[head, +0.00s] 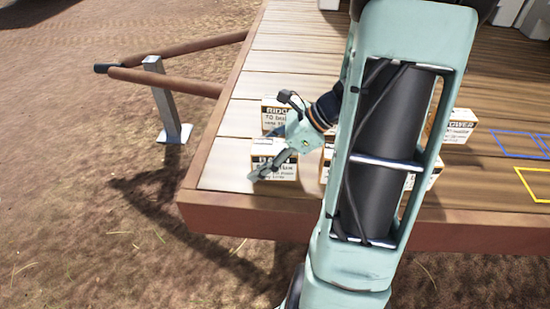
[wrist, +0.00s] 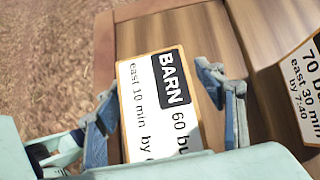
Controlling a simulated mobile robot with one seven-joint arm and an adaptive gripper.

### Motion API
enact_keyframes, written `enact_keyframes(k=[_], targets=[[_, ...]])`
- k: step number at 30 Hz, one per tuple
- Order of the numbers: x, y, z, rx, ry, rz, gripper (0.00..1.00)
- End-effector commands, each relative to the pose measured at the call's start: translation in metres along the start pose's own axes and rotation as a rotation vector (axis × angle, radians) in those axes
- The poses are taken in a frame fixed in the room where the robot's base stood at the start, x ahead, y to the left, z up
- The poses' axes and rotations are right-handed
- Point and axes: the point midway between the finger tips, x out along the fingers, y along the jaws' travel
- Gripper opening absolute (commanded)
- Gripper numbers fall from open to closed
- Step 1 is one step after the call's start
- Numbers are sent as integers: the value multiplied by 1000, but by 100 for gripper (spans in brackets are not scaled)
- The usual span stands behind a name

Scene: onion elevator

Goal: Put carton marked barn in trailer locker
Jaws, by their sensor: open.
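The carton marked BARN (wrist: 160,85) stands on the wooden deck, its printed face toward the wrist camera. In the head view the same carton (head: 262,149) is near the deck's front left corner, partly covered by my gripper (head: 270,168). In the wrist view my gripper (wrist: 165,105) is open, with one blue-grey finger on each side of the carton. I cannot tell whether either finger touches it. The carton's lower part is cut off by my gripper's body. I cannot make out a trailer locker in either view.
A carton reading 70 (head: 274,112) stands just behind, and shows at the wrist view's right edge (wrist: 308,75). Another carton (head: 458,127) stands right of my arm; others are partly hidden. Blue (head: 515,143) and yellow (head: 530,185) outlines mark the deck's right. A rail post (head: 165,100) stands left.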

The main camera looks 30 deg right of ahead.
Motion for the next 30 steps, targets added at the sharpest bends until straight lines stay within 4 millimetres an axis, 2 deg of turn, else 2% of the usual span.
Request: enact_keyframes(k=[4,21,30], targets=[[0,0,0,0,0,0,62],[-1,0,1,0,-1,-1,0],[-3,-1,2,-1,-1,-1,0]])
